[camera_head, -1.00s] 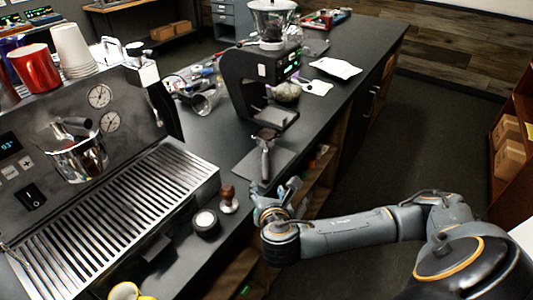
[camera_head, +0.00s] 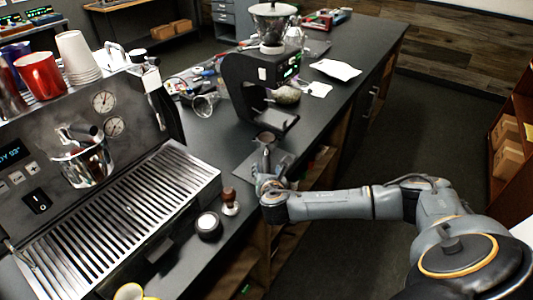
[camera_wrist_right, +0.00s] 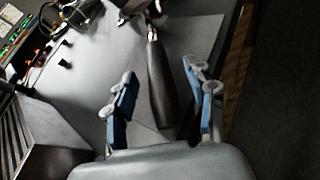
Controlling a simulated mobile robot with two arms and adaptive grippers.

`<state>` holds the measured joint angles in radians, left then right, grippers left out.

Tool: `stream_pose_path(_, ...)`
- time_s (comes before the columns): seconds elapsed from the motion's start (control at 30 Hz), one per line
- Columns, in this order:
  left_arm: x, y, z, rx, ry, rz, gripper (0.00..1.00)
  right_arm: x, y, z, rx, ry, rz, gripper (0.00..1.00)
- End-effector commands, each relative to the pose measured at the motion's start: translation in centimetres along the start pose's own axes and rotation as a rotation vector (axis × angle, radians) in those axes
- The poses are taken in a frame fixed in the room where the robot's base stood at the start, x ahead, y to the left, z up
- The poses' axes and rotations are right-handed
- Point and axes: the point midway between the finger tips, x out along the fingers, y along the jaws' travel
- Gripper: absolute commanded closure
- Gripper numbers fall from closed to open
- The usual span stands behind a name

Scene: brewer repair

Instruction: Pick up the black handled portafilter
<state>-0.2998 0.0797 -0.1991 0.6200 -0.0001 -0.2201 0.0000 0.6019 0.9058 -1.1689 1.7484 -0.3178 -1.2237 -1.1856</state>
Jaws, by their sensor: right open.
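The black-handled portafilter (camera_head: 266,146) lies on a dark mat (camera_head: 247,164) on the counter, in front of the grinder. In the right wrist view its black handle (camera_wrist_right: 161,85) points toward me, between the two blue-padded fingers. My right gripper (camera_wrist_right: 163,100) is open, with a finger on each side of the handle and gaps showing. In the head view my right gripper (camera_head: 268,182) is at the handle's near end and partly hides it. The portafilter's head is cut off at the top of the wrist view. My left gripper is in neither view.
The espresso machine (camera_head: 140,200) with its slatted drip tray fills the left. A wooden-handled tamper (camera_head: 230,201) and a round black-and-white item (camera_head: 207,224) stand close to my right gripper. The grinder (camera_head: 250,90) stands behind the portafilter. The counter's right edge runs beside my gripper.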

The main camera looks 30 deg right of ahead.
Motion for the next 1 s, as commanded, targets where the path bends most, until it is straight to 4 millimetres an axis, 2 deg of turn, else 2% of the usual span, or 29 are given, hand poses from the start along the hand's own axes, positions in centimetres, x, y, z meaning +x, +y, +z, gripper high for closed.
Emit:
stream_pose_path(0.13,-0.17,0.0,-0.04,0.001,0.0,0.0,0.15,1.07,0.03,-0.16,-0.001,0.002,0.0,0.45)
stream_pose_path(0.37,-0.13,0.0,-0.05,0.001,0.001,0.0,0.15,1.17,0.03,-0.21,-0.001,0.003,0.001,0.45)
stream_pose_path(0.63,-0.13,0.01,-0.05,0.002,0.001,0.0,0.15,1.16,0.01,-0.19,-0.001,0.003,0.001,0.98)
stream_pose_path(1.0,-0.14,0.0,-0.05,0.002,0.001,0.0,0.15,1.17,0.04,0.01,0.0,-0.001,0.001,1.0)
